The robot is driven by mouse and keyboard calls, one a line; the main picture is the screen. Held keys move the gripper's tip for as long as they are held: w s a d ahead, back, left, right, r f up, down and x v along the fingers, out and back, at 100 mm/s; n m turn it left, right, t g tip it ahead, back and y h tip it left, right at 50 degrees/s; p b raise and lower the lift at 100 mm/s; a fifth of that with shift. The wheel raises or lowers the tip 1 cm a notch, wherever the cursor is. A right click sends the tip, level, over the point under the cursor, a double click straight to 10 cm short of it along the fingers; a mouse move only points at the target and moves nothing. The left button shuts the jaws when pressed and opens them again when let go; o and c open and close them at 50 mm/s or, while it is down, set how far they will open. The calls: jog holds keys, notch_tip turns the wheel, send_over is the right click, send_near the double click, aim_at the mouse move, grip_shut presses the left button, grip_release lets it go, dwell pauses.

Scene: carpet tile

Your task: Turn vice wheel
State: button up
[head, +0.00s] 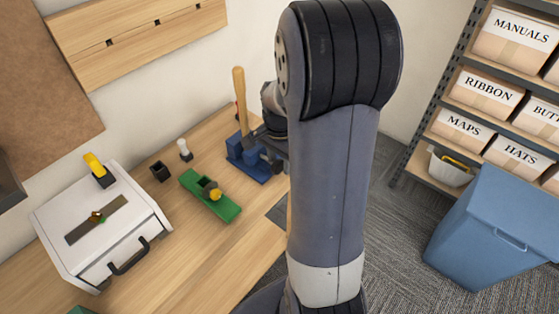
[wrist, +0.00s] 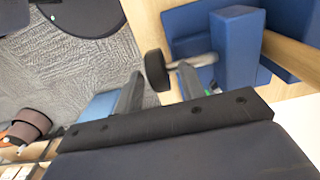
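The blue vice (head: 247,158) sits at the right end of the wooden bench in the head view, partly hidden by my arm. In the wrist view the vice's blue body (wrist: 238,48) fills the upper right. Its small black wheel (wrist: 154,71) sits on the end of a grey shaft that runs into the blue body. My gripper (wrist: 161,80) is open, its two fingers apart with the wheel showing between their tips. A gap shows between the left finger and the wheel; contact on the right cannot be told. In the head view my arm hides the wheel and the fingers.
A wooden handle (head: 240,97) stands upright at the vice. A green block with a yellow part (head: 210,196), a black cup (head: 160,172) and a white case (head: 78,232) lie to the left. A blue bin (head: 495,230) and shelves (head: 460,100) stand right.

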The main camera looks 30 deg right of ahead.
jog(key=shift+f, duration=0.1)
grip_shut()
dwell(0.3)
jog(key=shift+b, duration=0.3)
jog(key=shift+a+f+t+h+b, duration=0.2)
jog(key=shift+t+h+b, duration=0.1)
jog(key=shift+h+b, duration=0.65)
jog(key=t+h+b, duration=0.1)
jog(key=h+b, duration=0.1)
jog(key=b, duration=0.3)
jog(key=shift+s+a+f, duration=0.1)
jog(key=shift+a+f, duration=0.05)
jog(key=h+b, duration=0.2)
jog(key=b, duration=0.3)
jog(key=shift+a+t, duration=0.1)
jog(key=shift+t, duration=0.3)
jog(key=shift+s+r+h+b, duration=0.1)
jog(key=shift+r+h+b, duration=0.1)
jog(key=shift+h+b, duration=0.75)
jog(key=shift+r+b, duration=0.1)
jog(key=shift+b, duration=0.55)
